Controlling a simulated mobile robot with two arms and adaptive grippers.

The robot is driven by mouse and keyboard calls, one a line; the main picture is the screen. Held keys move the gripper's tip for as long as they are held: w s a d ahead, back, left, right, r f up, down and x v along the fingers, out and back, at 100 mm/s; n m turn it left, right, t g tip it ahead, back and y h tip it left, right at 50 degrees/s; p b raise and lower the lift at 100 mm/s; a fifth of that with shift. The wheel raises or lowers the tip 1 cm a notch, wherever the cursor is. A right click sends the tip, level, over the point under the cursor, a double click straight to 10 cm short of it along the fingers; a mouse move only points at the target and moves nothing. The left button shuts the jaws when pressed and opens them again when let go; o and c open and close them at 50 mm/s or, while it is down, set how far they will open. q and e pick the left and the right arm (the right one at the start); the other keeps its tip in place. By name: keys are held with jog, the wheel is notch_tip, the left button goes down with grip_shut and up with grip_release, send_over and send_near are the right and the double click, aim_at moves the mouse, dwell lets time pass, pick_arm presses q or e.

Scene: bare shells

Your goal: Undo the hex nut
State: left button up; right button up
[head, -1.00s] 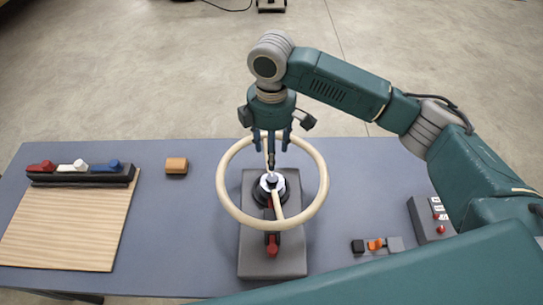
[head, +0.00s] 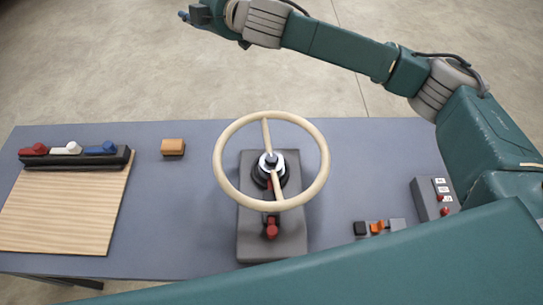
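A cream steering wheel (head: 222,178) with two spokes sits on a dark grey block (head: 258,240) in the middle of the table. At its centre is a silvery hub with a dark stud, where the hex nut (head: 271,160) appears; its shape is too small to make out clearly. My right gripper (head: 184,15) is at the top left edge of the head view, beyond the table's far edge and well away from the wheel. Its fingers are small and partly blended together, so I cannot tell whether they are open. My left gripper is not in view.
A wooden board (head: 60,215) lies at the left with a black rack (head: 75,160) holding red, white and blue pieces. An orange-brown block (head: 173,147) stands nearby. A red lever (head: 271,229) is on the wheel's block. A switch strip (head: 396,226) and button box (head: 425,200) are at right.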

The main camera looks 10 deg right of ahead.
jog(key=s+a+r+n+g+y+b, duration=0.1)
jog(key=s+a+r+n+g+y, duration=0.25)
jog(key=s+a+n+y, duration=0.2)
jog(key=s+a+r+n+g+y+b, duration=0.1)
jog(key=s+a+r+n+g+y, duration=0.2)
jog(key=s+a+r+n+y, duration=0.3)
jog(key=s+a+f+n+g+h+b, duration=0.1)
jog(key=s+a+f+n+g+h, duration=0.15)
jog(key=s+f+n+g, duration=0.6)
jog(key=t+h+b, duration=0.1)
jog(key=h+b, duration=0.1)
jog(key=h, duration=1.5)
send_over(272, 158)
notch_tip(272, 158, down, 25)
notch_tip(272, 158, down, 8)
jog(key=p, duration=0.2)
jog(key=shift+p, duration=0.4)
jog(key=shift+f, duration=0.6)
